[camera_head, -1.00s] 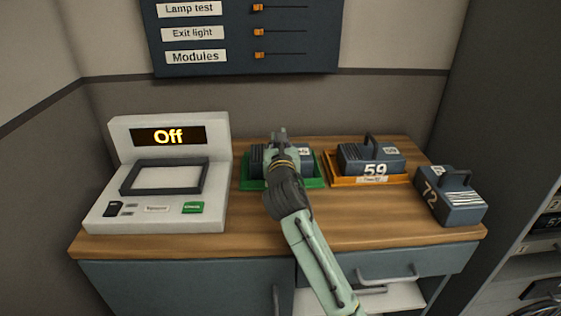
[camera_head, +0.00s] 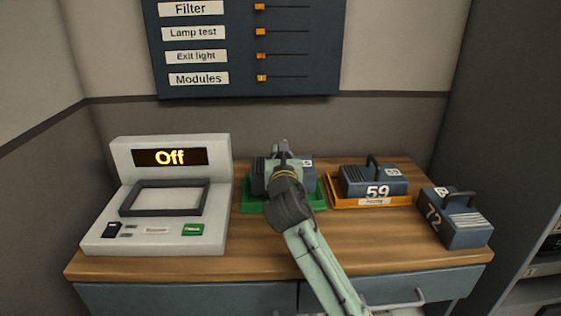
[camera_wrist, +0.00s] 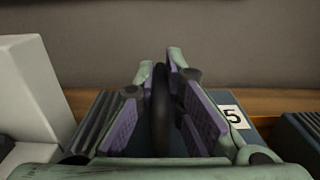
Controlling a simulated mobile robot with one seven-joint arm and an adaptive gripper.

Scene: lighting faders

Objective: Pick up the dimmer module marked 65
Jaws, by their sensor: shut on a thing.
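A dark blue module (camera_head: 308,181) is at the green tray (camera_head: 319,202), mostly hidden behind my arm in the head view. It seems slightly raised over the tray; any gap underneath is hidden. In the wrist view, this module (camera_wrist: 90,122) has vents on the left and a white label (camera_wrist: 233,117) showing a 5, partly covered by a finger. Its full number cannot be read. My gripper (camera_head: 283,148) is shut on its black handle (camera_wrist: 160,105); in the wrist view the purple pads of my gripper (camera_wrist: 161,80) flank the handle.
Module 59 (camera_head: 360,184) sits on an orange tray (camera_head: 336,200) to the right. Module 72 (camera_head: 463,229) stands at the table's right end. A white console (camera_head: 160,238) reading "Off" stands left. A slider panel (camera_head: 300,88) hangs behind. The front wooden tabletop (camera_head: 250,255) is clear.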

